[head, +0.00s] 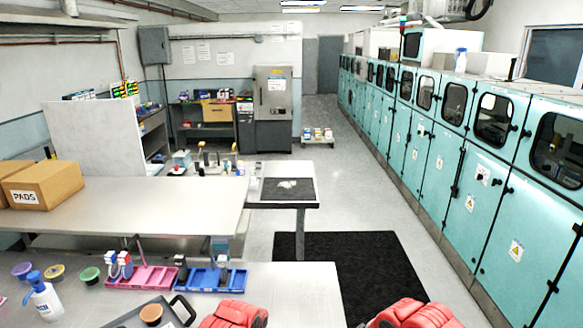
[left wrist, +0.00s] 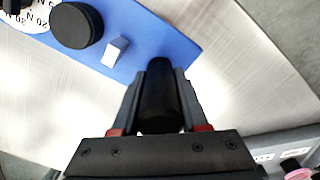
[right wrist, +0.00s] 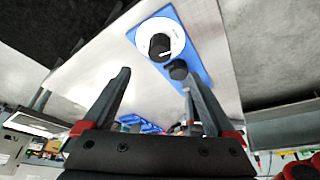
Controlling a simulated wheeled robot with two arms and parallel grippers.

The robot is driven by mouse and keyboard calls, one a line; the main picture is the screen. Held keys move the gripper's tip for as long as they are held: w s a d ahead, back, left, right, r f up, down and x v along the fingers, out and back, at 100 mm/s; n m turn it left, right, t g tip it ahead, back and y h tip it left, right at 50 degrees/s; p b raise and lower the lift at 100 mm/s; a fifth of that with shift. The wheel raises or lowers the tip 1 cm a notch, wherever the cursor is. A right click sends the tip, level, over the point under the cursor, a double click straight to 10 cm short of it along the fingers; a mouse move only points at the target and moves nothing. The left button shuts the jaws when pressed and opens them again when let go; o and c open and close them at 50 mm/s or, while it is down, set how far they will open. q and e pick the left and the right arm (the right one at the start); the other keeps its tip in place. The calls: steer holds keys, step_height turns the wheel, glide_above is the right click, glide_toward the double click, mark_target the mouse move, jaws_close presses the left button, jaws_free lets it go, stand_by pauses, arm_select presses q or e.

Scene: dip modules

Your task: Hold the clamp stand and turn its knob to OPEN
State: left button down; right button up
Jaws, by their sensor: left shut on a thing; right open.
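The clamp stand has a blue base plate (left wrist: 180,35) lying on the pale table. Its black upright post (left wrist: 160,95) stands between the fingers of my left gripper (left wrist: 162,78), which is shut on it. A round black cap (left wrist: 75,25) and a small grey block (left wrist: 115,50) are on the plate. A white dial (left wrist: 38,12) with printed marks is cut by the frame edge. In the right wrist view the dial (right wrist: 178,32) carries a black knob (right wrist: 160,44). My right gripper (right wrist: 158,80) is open and empty, apart from the knob. The head view does not show the grippers.
In the head view, a pink tray (head: 140,279) and a blue tray (head: 237,280) hold modules on the front table. A white-and-blue bottle (head: 44,300), several small tubs and a dark tray (head: 135,318) stand at the left. Bare table lies to the right.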

steer(key=shift+m, duration=0.4)
steer(key=x, duration=1.2)
steer(key=shift+c, duration=0.3)
jaws_close()
stand_by(0.4)
